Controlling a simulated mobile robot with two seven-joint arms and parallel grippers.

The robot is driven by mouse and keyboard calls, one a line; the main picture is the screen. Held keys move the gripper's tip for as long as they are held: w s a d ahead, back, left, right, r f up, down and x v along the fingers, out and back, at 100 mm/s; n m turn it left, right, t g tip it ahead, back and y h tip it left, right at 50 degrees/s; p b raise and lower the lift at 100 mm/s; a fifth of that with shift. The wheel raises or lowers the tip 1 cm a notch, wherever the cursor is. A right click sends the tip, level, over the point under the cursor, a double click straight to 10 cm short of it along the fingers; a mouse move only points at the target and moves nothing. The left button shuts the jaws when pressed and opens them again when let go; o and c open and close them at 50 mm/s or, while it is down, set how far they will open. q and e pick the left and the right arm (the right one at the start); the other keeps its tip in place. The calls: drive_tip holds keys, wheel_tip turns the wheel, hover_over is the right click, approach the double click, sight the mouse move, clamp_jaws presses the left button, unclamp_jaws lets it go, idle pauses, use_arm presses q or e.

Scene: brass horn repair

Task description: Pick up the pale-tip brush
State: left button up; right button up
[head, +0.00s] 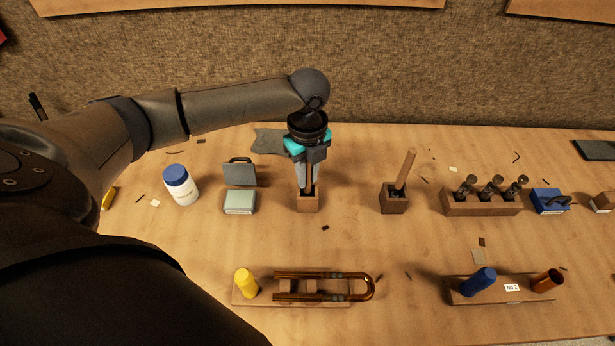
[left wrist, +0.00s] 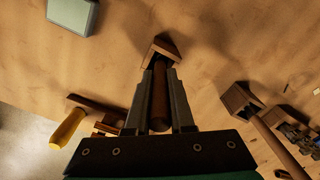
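My left gripper (head: 309,186) points down over a small wooden holder block (head: 308,204), its fingers on either side of a brown upright handle. In the left wrist view the handle (left wrist: 160,98) runs between the two fingers (left wrist: 160,78) into the holder (left wrist: 163,46). The gaps are too small to tell whether the fingers touch it. A second wooden holder (head: 394,204) to the right carries a lighter, tilted handle (head: 405,169). The lower ends of both handles are hidden in their holders, so no pale tip shows. My right gripper is not in view.
Left of the gripper stand a white jar with a blue lid (head: 180,185) and a pale green box (head: 240,201). In front lies a rack with a copper U-tube (head: 365,288) and a yellow bottle (head: 245,282). A rack of several dark tools (head: 482,203) stands right.

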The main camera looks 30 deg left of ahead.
use_arm(q)
clamp_jaws()
drive_tip(key=shift+r, duration=0.1)
